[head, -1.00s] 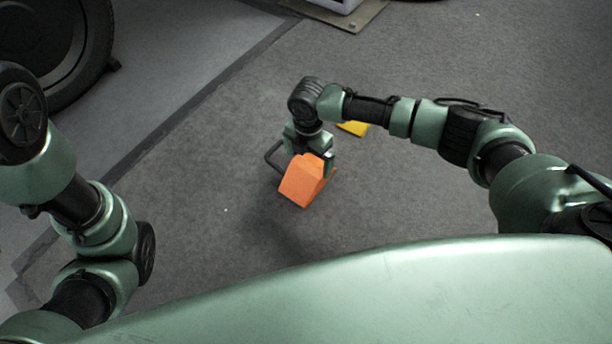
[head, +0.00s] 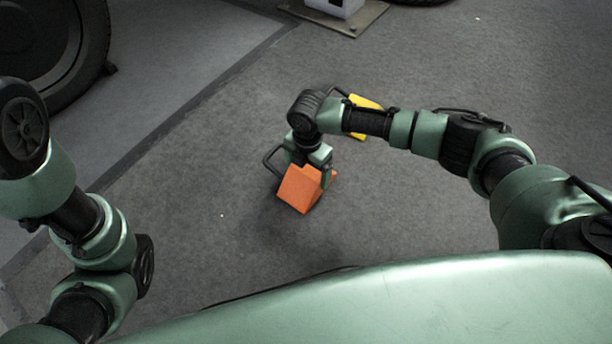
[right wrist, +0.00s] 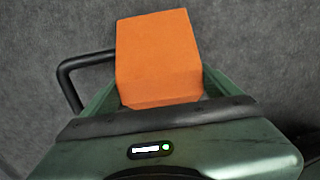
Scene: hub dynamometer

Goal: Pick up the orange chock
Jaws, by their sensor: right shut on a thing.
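The orange chock (head: 299,188) is a wedge-like block with a black handle loop at its left side. My right gripper (head: 316,172) is shut on it, with the fingers at its far and right side. In the right wrist view the chock (right wrist: 158,58) sits between the two fingers of the gripper (right wrist: 160,95), and the handle shows at the left. A dark shadow lies on the floor near the chock; I cannot tell how far above the floor it is. My left arm is at the left edge of the head view, and its gripper is out of view.
A yellow chock-like block (head: 362,115) with a dark handle lies behind my right forearm. A large black wheel (head: 55,50) stands at the far left. A metal base plate (head: 345,18) with a post is at the top. The grey floor around the orange chock is clear.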

